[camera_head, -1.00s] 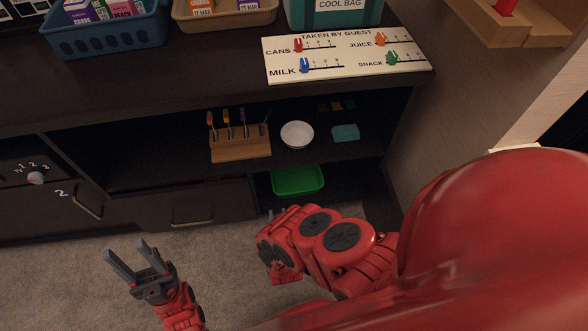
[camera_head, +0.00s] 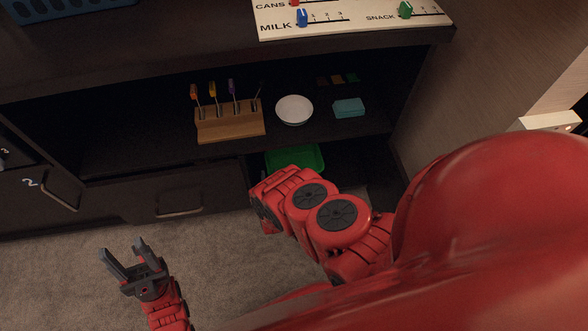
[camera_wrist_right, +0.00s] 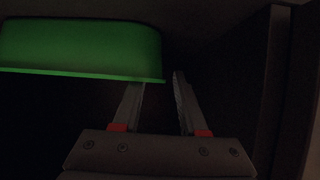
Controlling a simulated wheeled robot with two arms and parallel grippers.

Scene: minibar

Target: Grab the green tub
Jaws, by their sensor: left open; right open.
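The green tub (camera_head: 296,157) is in the low, dark compartment under the open shelf. My right arm covers its near part in the head view. In the right wrist view the tub (camera_wrist_right: 80,45) fills the upper left, with its lower edge running across to just above the left finger. My left gripper (camera_head: 121,248) is open and empty above the carpet, away from the tub.
On the shelf above the tub are a wooden rack (camera_head: 230,122) with several utensils, a white bowl (camera_head: 294,110) and a teal box (camera_head: 349,107). A drawer (camera_head: 190,190) is left of the tub. A wall (camera_head: 470,80) stands at right. Carpet (camera_head: 60,270) is open in front.

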